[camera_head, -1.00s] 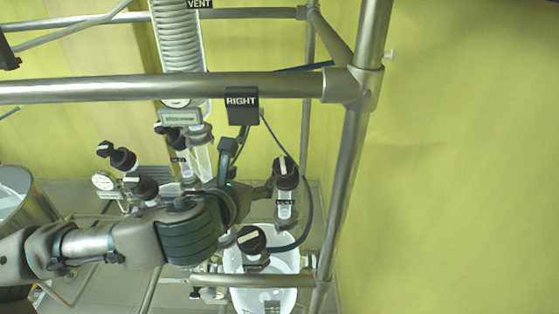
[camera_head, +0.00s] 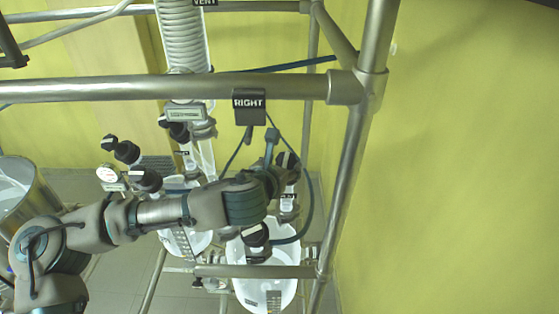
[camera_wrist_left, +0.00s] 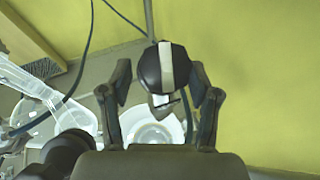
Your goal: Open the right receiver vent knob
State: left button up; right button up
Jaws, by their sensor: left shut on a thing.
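The vent knob (camera_head: 290,160), black with a white stripe, sits on a clear glass stem below the RIGHT sign (camera_head: 249,102). My left gripper (camera_head: 277,170) is at this knob and partly covers it. In the left wrist view the knob (camera_wrist_left: 165,67) lies between the two dark fingers (camera_wrist_left: 160,80), its white stripe running nearly upright in the picture. The left gripper is shut on the knob. The right receiver (camera_head: 272,292), a white rounded vessel, is below, partly behind my arm. My right gripper is not in view.
Another black knob (camera_head: 255,236) is just below my left gripper. Several black knobs, one of them here (camera_head: 126,150), stand at the left. A metal frame bar (camera_head: 100,88) crosses above, and a post (camera_head: 347,180) stands close on the right. A dark hose (camera_head: 306,205) curves beside the knob.

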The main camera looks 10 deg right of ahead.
pick_arm(q)
jog(key=shift+w+a+r, duration=0.2)
jog(key=shift+w+r, duration=0.2)
jog(key=shift+c, duration=1.2)
jog(key=shift+d, duration=0.95)
jog(key=shift+w+a+f, duration=0.1)
jog(key=shift+w+f, duration=0.05)
jog(key=shift+a, duration=0.1)
jog(key=shift+f, duration=0.15)
jog(key=shift+f+n+y, duration=0.15)
jog(key=shift+n+y, duration=0.15)
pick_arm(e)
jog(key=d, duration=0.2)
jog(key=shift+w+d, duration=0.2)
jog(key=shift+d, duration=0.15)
